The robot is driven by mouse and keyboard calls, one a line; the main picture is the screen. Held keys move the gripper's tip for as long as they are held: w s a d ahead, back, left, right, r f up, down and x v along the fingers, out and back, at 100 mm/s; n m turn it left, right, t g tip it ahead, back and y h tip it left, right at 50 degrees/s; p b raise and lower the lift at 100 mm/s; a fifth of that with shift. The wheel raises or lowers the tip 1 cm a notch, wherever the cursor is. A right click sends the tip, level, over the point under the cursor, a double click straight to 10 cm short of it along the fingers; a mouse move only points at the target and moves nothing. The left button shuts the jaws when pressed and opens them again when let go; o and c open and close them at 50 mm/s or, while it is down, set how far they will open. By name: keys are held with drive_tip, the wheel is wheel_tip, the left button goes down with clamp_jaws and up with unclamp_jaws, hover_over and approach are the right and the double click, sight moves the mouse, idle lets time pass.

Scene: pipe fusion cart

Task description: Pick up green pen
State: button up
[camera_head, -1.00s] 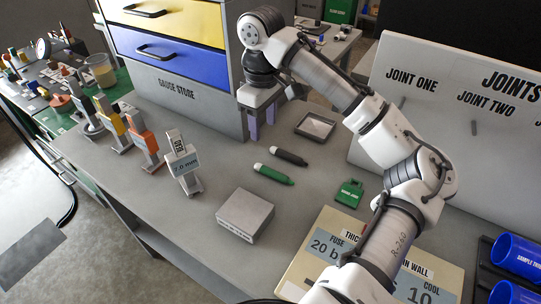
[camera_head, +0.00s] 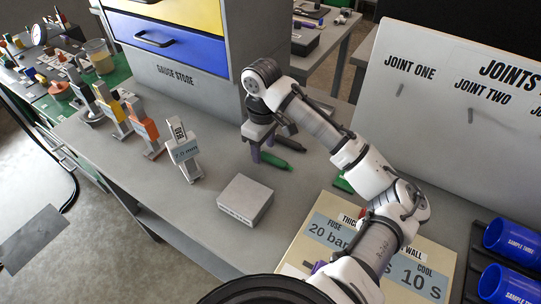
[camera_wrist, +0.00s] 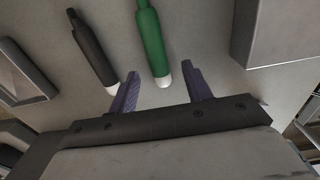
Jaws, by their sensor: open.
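The green pen (camera_head: 276,161) lies on the grey bench, partly behind my gripper in the head view. In the wrist view the green pen (camera_wrist: 151,42) has a white tip that points toward my gripper, near the gap between the fingers. My gripper (camera_head: 262,152) is open and empty, low over the bench at the pen's end. In the wrist view its two purple fingers (camera_wrist: 160,88) stand apart, with the white tip between them or just beyond; I cannot tell the height.
A black pen (camera_wrist: 92,50) lies beside the green one. A grey box (camera_head: 245,200) sits in front of my gripper, and a gauge stand (camera_head: 183,155) is to the left. The drawer cabinet (camera_head: 185,85) rises behind. A shallow tray (camera_wrist: 20,75) lies past the black pen.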

drive_tip(key=shift+f, duration=0.8)
drive_tip(key=shift+c, duration=0.4)
clamp_jaws()
drive_tip(key=shift+r, duration=0.1)
